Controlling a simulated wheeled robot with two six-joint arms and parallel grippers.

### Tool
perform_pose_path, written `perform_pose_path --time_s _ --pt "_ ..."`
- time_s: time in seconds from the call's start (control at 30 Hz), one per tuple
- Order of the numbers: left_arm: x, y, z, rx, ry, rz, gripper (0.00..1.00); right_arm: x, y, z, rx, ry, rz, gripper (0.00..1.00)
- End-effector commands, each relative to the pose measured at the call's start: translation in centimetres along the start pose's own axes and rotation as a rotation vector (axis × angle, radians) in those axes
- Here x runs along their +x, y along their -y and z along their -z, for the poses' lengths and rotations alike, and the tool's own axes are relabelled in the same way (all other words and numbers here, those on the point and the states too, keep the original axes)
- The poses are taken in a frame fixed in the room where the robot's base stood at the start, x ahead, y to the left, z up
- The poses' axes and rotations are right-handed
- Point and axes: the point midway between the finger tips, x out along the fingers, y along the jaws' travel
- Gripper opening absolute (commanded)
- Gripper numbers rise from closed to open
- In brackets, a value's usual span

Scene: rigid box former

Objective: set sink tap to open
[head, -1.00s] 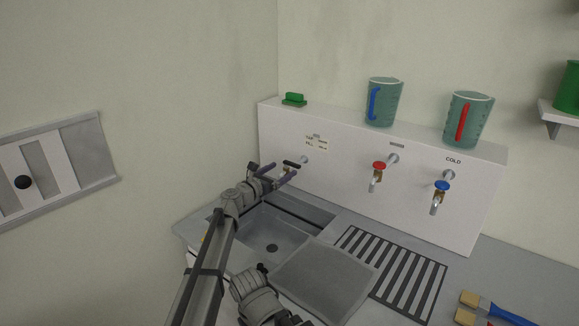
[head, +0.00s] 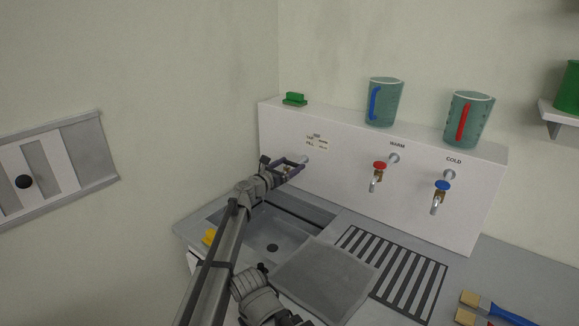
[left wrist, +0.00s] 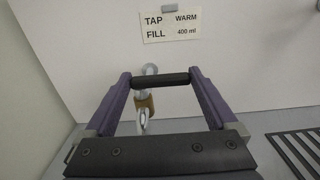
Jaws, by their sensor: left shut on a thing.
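The sink tap (left wrist: 143,101) has a brass body and a metal spout that hangs down, and it sticks out of the white panel above the sink basin (head: 285,238). Its black bar handle (left wrist: 161,79) lies crosswise in the left wrist view. My left gripper (head: 293,167) is shut on this handle, with one purple finger at each end of the bar; it also shows in the left wrist view (left wrist: 162,80). In the head view the gripper hides most of the tap. No water shows at the spout. My right gripper is not in view.
A red-handled warm tap (head: 377,172) and a blue-handled cold tap (head: 440,193) are to the right. Two jugs, one with a blue handle (head: 383,103) and one with a red handle (head: 468,118), stand on the ledge. A grey board (head: 326,278) and a slotted drainer (head: 395,272) lie beside the basin.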

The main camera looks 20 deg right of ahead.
Motion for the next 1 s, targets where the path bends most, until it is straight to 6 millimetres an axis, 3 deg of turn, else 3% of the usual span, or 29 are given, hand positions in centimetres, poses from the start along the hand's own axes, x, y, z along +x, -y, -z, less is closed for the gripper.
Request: perform_pose_path --time_s 0.2,0.47,1.0 --pt "0.0 0.0 0.0 0.000 0.000 0.001 0.35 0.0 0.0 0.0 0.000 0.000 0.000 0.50" --pt "-0.1 -0.2 0.0 0.000 0.000 0.046 0.35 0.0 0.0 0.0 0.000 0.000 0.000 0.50" --pt "-0.7 -1.1 0.0 0.000 -0.001 0.402 0.35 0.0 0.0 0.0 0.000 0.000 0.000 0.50"
